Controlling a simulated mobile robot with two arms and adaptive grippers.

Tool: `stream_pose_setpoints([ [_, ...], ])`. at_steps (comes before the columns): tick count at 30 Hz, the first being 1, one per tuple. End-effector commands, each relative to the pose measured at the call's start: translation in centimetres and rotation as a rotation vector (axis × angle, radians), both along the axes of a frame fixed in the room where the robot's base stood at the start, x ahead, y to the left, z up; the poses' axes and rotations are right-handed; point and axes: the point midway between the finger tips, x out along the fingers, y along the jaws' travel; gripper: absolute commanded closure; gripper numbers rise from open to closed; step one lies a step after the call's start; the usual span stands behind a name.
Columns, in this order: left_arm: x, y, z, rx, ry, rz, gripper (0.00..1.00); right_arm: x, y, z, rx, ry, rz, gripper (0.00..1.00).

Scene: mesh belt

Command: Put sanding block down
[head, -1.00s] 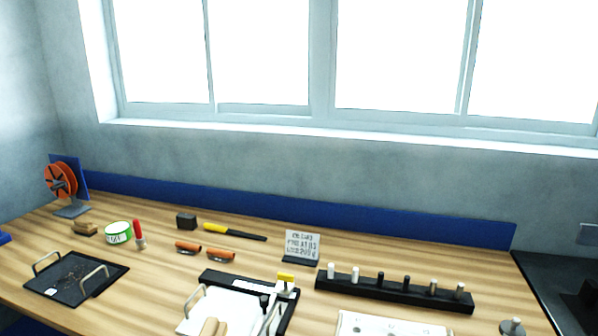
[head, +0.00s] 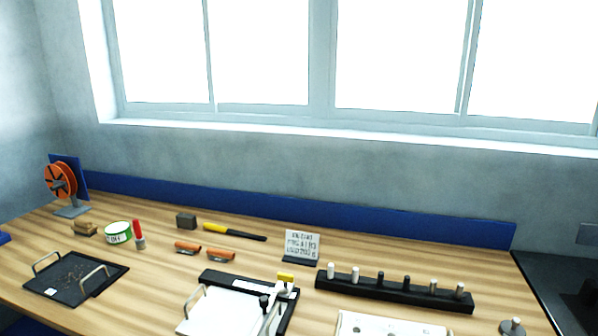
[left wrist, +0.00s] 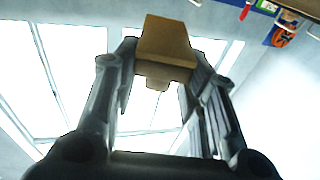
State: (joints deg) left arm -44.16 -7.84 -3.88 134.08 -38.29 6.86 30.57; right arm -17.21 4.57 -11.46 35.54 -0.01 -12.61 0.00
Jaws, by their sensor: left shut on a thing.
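A tan, wood-coloured block (left wrist: 167,40), which looks like the sanding block, is between the fingers of my left gripper (left wrist: 158,75) in the left wrist view. The gripper is shut on it. A narrower tan part of it shows below, between the fingers. The head view shows neither my left gripper nor this block. My right gripper is in no view.
On the wooden table are a black tray with handles (head: 62,288), a white board with handles (head: 215,312), a black rack of pegs (head: 395,292), a sign (head: 302,243) and a reel (head: 62,180). Bare wood shows between the tray and the white board.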

Motion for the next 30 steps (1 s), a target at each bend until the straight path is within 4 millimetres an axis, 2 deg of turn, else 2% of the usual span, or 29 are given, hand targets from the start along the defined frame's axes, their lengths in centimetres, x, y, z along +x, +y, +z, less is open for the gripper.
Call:
stream_pose_setpoints([
  [5,-0.71,0.27,-0.45,0.001,-0.009,0.013,1.00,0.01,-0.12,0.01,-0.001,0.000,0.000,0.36],
  [25,-0.66,0.24,-0.39,0.002,-0.010,0.012,1.00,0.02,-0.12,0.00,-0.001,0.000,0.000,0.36],
  [30,-0.42,-0.32,0.13,0.002,-0.013,-0.020,1.00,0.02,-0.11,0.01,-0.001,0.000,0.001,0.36],
])
